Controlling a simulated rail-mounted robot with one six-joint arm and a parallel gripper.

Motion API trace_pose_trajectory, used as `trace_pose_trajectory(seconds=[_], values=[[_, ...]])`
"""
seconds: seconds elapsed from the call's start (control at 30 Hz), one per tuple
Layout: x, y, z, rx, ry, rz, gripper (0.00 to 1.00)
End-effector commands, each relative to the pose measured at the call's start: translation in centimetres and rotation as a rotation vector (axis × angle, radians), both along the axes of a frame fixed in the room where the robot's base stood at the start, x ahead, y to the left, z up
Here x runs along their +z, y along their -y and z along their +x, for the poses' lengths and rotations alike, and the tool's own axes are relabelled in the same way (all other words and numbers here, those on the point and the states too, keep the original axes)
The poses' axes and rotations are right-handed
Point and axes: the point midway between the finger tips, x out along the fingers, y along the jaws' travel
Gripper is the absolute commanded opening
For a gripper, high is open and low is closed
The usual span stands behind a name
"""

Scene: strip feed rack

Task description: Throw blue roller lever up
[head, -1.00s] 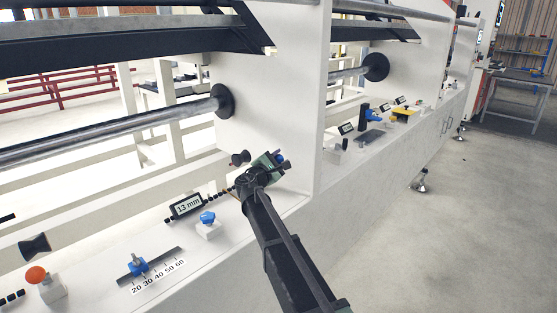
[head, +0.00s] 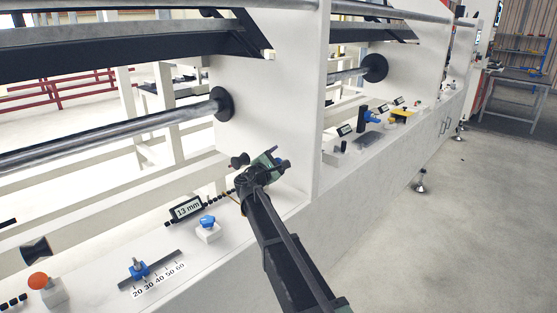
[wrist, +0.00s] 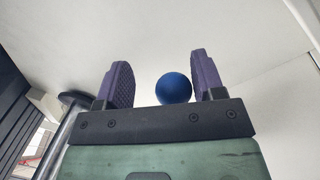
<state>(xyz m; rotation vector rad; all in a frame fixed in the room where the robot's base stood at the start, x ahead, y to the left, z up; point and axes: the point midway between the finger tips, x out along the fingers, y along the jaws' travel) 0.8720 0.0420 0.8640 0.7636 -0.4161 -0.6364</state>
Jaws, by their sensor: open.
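My gripper (head: 278,163) is at the white panel beside the upright wall, seen from behind in the head view. In the wrist view, its two purple-padded fingers (wrist: 162,82) stand apart, open. The blue ball knob (wrist: 174,88) of the roller lever shows in the gap between them, closer to the right finger. Whether it sits fully between the pads or just beyond them I cannot tell. The lever's shaft is hidden, and in the head view my gripper covers the knob.
On the front ledge are a 13 mm display (head: 187,208), a blue star knob (head: 208,222), a blue slider (head: 139,270) on a scale and an orange button (head: 39,281). A metal roller (head: 120,130) runs above.

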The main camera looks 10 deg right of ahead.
Motion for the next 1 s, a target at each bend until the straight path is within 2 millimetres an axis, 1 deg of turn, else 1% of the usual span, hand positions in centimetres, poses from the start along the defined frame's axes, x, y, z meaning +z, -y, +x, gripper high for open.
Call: trace_pose_trajectory(seconds=[0.03, 0.27, 0.37, 0.6, 0.63, 0.7, 0.8, 1.0], values=[[1.8, 0.0, 0.0, 0.000, 0.000, 0.000, 0.62], [6.8, 0.0, 0.0, 0.000, 0.000, 0.000, 0.62], [9.3, 0.0, 0.0, 0.000, 0.000, 0.000, 0.62], [15.8, 0.0, 0.0, -0.001, -0.001, 0.001, 0.62], [16.5, 0.0, -0.1, -0.001, -0.001, 0.001, 0.62], [17.7, 0.0, -0.1, -0.001, -0.001, 0.001, 0.62], [18.4, 0.0, -0.1, -0.001, -0.001, 0.001, 0.62], [18.1, 0.0, -0.1, -0.001, -0.001, 0.001, 0.62]])
